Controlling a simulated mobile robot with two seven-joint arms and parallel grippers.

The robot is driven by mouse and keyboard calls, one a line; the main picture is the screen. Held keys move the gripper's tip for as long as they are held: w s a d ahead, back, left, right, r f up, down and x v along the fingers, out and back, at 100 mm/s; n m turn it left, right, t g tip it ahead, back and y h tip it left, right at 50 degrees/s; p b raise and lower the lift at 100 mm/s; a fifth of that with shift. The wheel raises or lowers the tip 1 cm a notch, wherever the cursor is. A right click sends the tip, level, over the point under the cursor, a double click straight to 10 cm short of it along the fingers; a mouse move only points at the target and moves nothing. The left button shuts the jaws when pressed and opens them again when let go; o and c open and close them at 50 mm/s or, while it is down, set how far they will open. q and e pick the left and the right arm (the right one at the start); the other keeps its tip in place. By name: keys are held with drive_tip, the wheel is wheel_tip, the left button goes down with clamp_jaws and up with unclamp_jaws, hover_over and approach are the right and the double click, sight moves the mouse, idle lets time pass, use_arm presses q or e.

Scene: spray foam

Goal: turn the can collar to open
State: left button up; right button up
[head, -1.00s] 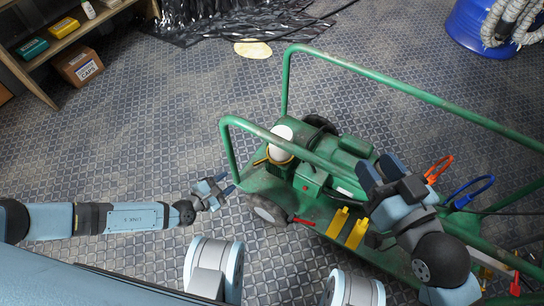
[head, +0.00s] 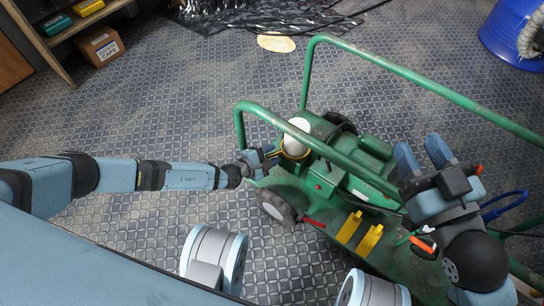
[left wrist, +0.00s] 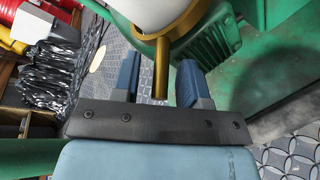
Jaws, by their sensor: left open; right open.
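The white can (head: 299,132) stands on the green cart with its gold-yellow collar (head: 293,154) around its lower part. In the left wrist view the can (left wrist: 150,12) is cut off at the top, and the collar's gold handle (left wrist: 161,66) sticks down between the two blue fingers. My left gripper (head: 270,156) is beside the collar, on its left. In the left wrist view it (left wrist: 158,82) is open, with gaps visible at both sides of the handle. My right gripper (head: 424,158) is open and empty over the right part of the cart.
The green cart's tube rails (head: 430,88) run above and around the can. A green machine body (head: 325,183) lies right of the can. Yellow brackets (head: 369,240) and a blue loop (head: 505,205) are further right. The floor (head: 180,110) at left is clear.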

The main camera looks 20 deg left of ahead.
use_arm(q)
drive_tip(key=shift+w+d+f, duration=0.1)
drive_tip(key=shift+w+d, duration=0.1)
drive_tip(key=shift+w, duration=0.1)
drive_tip(key=shift+c, duration=0.4)
clamp_jaws()
